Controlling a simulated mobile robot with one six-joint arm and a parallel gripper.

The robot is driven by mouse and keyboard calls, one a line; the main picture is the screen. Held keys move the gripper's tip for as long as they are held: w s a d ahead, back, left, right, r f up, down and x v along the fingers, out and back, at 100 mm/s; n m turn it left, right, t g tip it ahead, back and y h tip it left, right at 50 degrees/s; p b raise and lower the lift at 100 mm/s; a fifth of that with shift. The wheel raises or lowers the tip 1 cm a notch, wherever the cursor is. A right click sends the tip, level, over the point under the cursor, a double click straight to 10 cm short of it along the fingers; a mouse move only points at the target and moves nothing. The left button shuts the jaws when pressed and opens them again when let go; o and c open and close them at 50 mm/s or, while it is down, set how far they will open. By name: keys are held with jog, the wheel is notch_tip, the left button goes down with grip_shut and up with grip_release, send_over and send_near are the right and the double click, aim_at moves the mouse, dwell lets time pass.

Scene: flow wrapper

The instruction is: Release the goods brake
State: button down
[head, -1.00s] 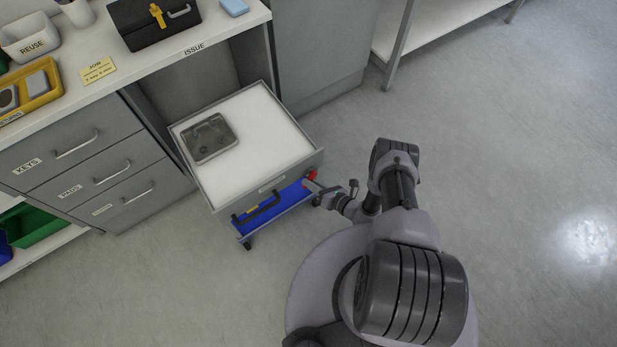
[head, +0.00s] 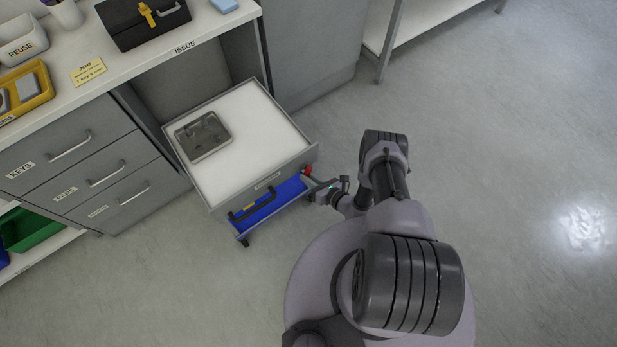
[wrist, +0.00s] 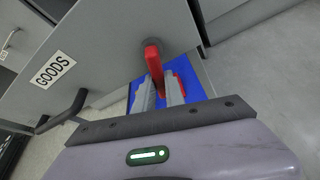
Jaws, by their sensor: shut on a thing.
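The goods brake, a red lever (wrist: 153,56) on a dark round pivot, sits at the right end of the trolley front marked GOODS (wrist: 55,70). It also shows as a small red spot (head: 308,170) in the head view, at the front right corner of the trolley (head: 235,192). My gripper (wrist: 162,86) is shut on the red lever, with its two pale fingers on either side of the lower part. My gripper (head: 317,187) is small in the head view. The lever's lower end is partly hidden between the fingers.
A grey tray (head: 202,135) with moulded recesses lies on the trolley top. A blue lower shelf (head: 285,192) and dark handle (head: 252,207) are below. The trolley stands partly in the bay under the ISSUE counter (head: 205,40), beside a drawer cabinet (head: 80,155). Floor at right is clear.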

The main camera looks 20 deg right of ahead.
jog(key=c, duration=1.4)
grip_release()
jog(key=p+v, duration=0.5)
jog(key=v, duration=1.2)
jog(key=shift+s+p, duration=0.15)
jog(key=shift+p, duration=0.25)
jog(key=shift+d+r, duration=0.1)
